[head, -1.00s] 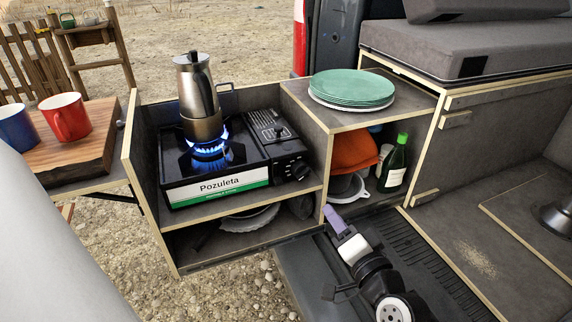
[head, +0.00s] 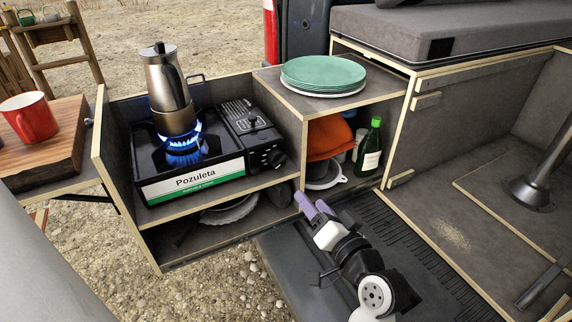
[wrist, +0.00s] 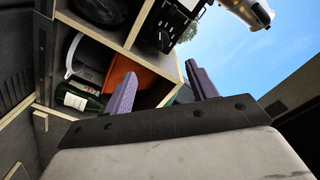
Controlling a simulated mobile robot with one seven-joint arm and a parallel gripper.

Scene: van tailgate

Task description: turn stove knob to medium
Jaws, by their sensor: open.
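The portable gas stove (head: 190,174) sits in the left compartment of the wooden unit, with a blue flame lit. A black knob (head: 277,158) is on its front right panel. A metal moka pot (head: 167,88) stands upright over the flame. My gripper (head: 313,209) is open and empty, with purple fingers, below and to the right of the knob and apart from it. In the wrist view the two fingers (wrist: 163,90) stand well apart with nothing between them. The stove's dark underside or front (wrist: 172,22) shows at the top there; the knob's setting is too small to tell.
Green plates (head: 323,73) lie on the shelf right of the stove. Below them are an orange cloth (head: 328,138) and a green bottle (head: 369,150). A red mug (head: 30,118) is on the wooden board at left. The shelf's divider edge lies between gripper and stove.

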